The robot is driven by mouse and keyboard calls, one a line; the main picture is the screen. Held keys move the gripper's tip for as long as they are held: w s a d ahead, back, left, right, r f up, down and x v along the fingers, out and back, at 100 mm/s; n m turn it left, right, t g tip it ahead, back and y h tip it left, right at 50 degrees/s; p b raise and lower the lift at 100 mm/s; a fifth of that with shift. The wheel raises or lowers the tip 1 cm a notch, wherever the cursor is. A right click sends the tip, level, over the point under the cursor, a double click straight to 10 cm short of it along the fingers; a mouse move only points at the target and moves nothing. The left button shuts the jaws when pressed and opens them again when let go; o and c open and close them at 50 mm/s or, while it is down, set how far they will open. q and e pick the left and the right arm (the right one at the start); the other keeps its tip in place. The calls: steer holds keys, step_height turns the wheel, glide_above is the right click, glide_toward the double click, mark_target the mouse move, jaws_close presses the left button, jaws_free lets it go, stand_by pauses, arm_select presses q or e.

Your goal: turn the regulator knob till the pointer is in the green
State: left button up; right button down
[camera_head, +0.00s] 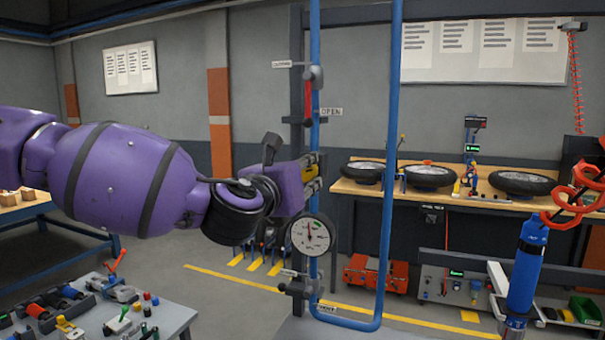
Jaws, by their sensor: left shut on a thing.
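My left gripper (313,176) comes in from the left and is shut on the yellow regulator knob (303,174) at the blue pipe; the fingers hide much of the knob. Just below it is a round white gauge (310,243) with a black rim. Its dark pointer points nearly straight up, and a small green mark shows near the top of the dial. The dial is too small to tell whether the pointer lies within the green. My right gripper is not in view.
A red valve lever (308,95) sits higher on the blue pipe (391,120), beside an OPEN label. A blue tool (526,265) hangs at right near a red coiled hose. A bench (345,187) with wheels stands behind. A grey table (175,318) with parts is at lower left.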

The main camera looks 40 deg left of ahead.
arm_select(q)
steer(key=shift+a+f, duration=0.15)
steer(key=shift+f, duration=0.25)
steer(key=o, duration=1)
steer(key=shift+c, duration=0.2)
steer(key=shift+o, duration=0.3)
steer(key=shift+s+a+r, duration=0.1)
steer(key=shift+r, duration=0.25)
steer(key=v, duration=0.7)
steer(key=shift+s, duration=0.2)
steer(key=shift+o, duration=0.2)
